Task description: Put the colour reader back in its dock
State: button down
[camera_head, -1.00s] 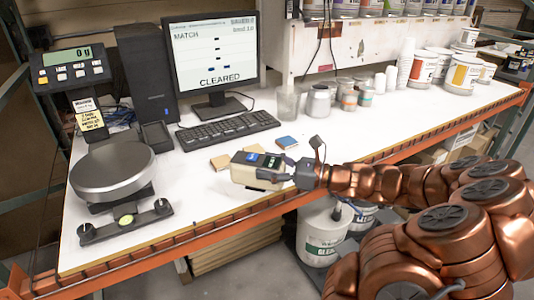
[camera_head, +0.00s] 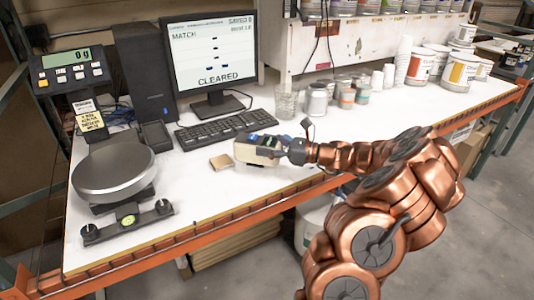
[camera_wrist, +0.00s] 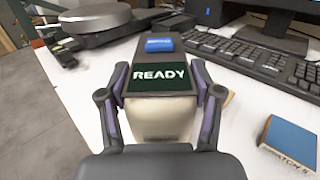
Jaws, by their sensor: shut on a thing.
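The colour reader (camera_head: 258,149) is a cream block with a dark top and a blue part. In the wrist view the reader (camera_wrist: 160,115) shows "READY" on its screen, its far end pointing away from me. My gripper (camera_head: 277,148) is shut on it, one finger on each side, over the front middle of the bench. A small black cradle (camera_head: 155,136), which looks like the dock, stands between the computer tower and the scale, left of the keyboard. It appears empty. It lies left of and behind the reader.
The keyboard (camera_head: 226,130) lies close behind the reader. A tan sample card (camera_head: 222,161) lies left of it; a blue card (camera_wrist: 291,141) shows in the wrist view. The scale (camera_head: 114,171) stands at left, the monitor (camera_head: 212,62) behind. Bench between scale and cards is clear.

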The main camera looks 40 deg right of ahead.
jog(key=shift+f+p, duration=0.5)
jog(key=shift+f, duration=1.2)
jog(key=shift+c, duration=0.8)
grip_release()
jog(key=shift+f, duration=0.15)
